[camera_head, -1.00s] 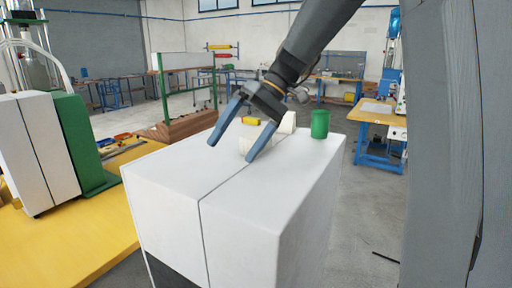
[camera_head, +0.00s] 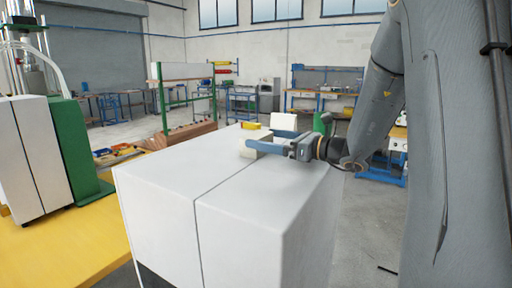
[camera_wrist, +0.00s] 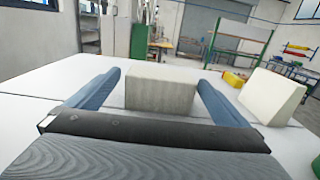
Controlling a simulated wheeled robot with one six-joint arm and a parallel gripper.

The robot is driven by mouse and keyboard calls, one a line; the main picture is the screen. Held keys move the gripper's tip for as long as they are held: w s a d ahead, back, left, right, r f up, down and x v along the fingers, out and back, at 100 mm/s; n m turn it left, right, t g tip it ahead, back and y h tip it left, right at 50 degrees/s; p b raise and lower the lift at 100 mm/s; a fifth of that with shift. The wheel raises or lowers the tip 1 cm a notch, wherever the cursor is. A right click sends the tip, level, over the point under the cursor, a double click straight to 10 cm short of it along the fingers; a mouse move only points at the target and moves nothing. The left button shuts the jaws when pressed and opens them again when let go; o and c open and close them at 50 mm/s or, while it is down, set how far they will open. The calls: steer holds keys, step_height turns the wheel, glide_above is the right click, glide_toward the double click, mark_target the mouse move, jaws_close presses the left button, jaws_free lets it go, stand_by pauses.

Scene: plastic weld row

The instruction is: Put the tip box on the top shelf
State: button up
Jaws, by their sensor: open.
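A cream box-like block (camera_head: 252,150) lies on top of the white cabinet (camera_head: 190,178); it may be the tip box, but no label shows. My gripper (camera_head: 262,142) is low over the cabinet top, level, with its blue fingers pointing left at this block. In the wrist view the block (camera_wrist: 162,92) sits between the two spread fingers of my gripper (camera_wrist: 158,82), with gaps on both sides. A second cream block (camera_head: 283,122) with a sloping side stands behind; it also shows at right in the wrist view (camera_wrist: 272,95). No certain top shelf is identifiable.
A small yellow object (camera_head: 250,126) and a green cup (camera_head: 320,123), partly hidden by my arm, stand on the cabinet top. Its front part is clear. A green-framed rack (camera_head: 188,88) stands behind.

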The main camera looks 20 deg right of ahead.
steer(key=shift+p+x, duration=0.4)
steer(key=shift+x, duration=1)
steer(key=p+x, duration=0.2)
steer(key=x, duration=0.3)
steer(key=shift+w, duration=0.1)
steer(key=shift+d, duration=0.1)
steer(key=c, duration=1.1)
